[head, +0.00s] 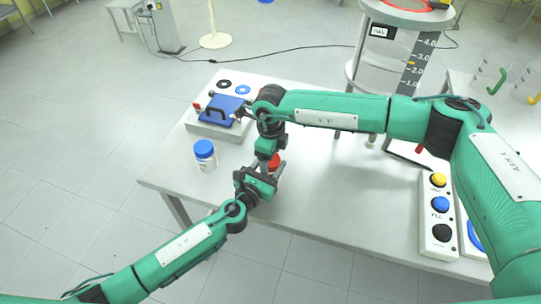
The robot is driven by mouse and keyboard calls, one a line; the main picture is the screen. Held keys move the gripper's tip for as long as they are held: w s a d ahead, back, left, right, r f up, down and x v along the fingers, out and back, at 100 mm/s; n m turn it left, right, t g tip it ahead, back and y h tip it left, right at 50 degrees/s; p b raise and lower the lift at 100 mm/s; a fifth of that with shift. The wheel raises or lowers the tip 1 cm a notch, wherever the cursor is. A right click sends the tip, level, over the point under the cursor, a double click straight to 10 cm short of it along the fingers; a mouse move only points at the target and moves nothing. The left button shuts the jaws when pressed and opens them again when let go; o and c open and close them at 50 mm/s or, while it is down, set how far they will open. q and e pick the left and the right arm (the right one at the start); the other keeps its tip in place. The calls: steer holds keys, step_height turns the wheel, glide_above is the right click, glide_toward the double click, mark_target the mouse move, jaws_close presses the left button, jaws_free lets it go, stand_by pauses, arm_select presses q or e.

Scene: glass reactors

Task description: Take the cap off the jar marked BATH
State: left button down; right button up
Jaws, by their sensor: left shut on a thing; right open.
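A jar with a red cap (275,162) stands on the table between my two grippers, mostly hidden by them. My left gripper (272,178) reaches it from the front left and is shut on the jar's body, as far as I can see. My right gripper (266,157) comes down from above, open, close beside the red cap. A second jar, white with a blue cap (204,148), stands upright to the left, apart from both grippers. I cannot read the word BATH on either jar.
A tray (205,129) with a blue block (222,108) and rings lies at the table's back left. A button panel (438,215) lies at the right. A glass reactor (385,60) stands behind. The table (330,210) is clear in its front middle.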

arm_select(q)
steer(key=shift+f, duration=0.1)
arm_select(e)
steer(key=shift+r, duration=2.25)
arm_select(q)
steer(key=c, duration=0.5)
jaws_free()
steer(key=shift+s, duration=0.1)
